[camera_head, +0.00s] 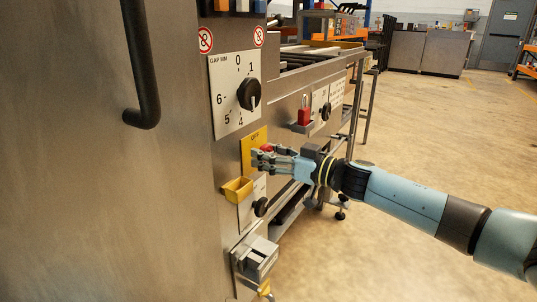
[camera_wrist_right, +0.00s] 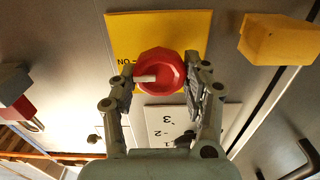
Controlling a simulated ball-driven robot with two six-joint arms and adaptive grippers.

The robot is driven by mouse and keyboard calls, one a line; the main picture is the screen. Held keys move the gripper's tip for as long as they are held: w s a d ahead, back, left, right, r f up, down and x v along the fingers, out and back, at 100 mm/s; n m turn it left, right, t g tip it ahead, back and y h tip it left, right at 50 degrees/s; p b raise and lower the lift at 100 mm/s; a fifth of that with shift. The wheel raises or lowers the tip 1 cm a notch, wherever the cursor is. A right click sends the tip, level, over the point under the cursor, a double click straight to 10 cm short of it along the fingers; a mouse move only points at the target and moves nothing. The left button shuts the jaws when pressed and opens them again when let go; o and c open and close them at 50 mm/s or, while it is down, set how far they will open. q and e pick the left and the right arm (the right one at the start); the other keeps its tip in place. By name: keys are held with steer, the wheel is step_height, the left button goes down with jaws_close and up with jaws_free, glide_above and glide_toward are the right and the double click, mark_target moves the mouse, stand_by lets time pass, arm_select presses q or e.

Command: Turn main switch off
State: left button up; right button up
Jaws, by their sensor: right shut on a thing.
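The main switch is a red knob (camera_head: 267,147) on a yellow plate (camera_head: 246,157) with an OFF label at its top in the head view. My right gripper (camera_head: 264,153) is at the knob. In the right wrist view the two fingers of the gripper (camera_wrist_right: 160,70) are on either side of the red knob (camera_wrist_right: 168,65), shut on it. The knob's white mark points left there, toward the upside-down ON label on the yellow plate (camera_wrist_right: 185,22). The OFF label is hidden in that view. My left gripper is not in view.
A yellow box (camera_head: 237,190) sticks out below the plate. A black dial (camera_head: 249,94) on a white gap plate is above, and another dark knob (camera_head: 261,207) is below. A red padlock (camera_head: 304,116) hangs to the right. The floor (camera_head: 420,135) at right is clear.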

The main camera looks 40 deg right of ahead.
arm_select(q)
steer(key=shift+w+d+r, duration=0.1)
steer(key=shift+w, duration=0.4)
arm_select(e)
steer(key=shift+s+a+f+n, duration=0.1)
steer(key=shift+n, duration=2.9)
steer(key=shift+a+f+n, duration=0.1)
steer(key=shift+f+n, duration=0.05)
steer(key=shift+n, duration=2.85)
steer(key=shift+s+a+f+n, duration=0.1)
steer(key=shift+n, duration=2.9)
steer(key=o, duration=1.1)
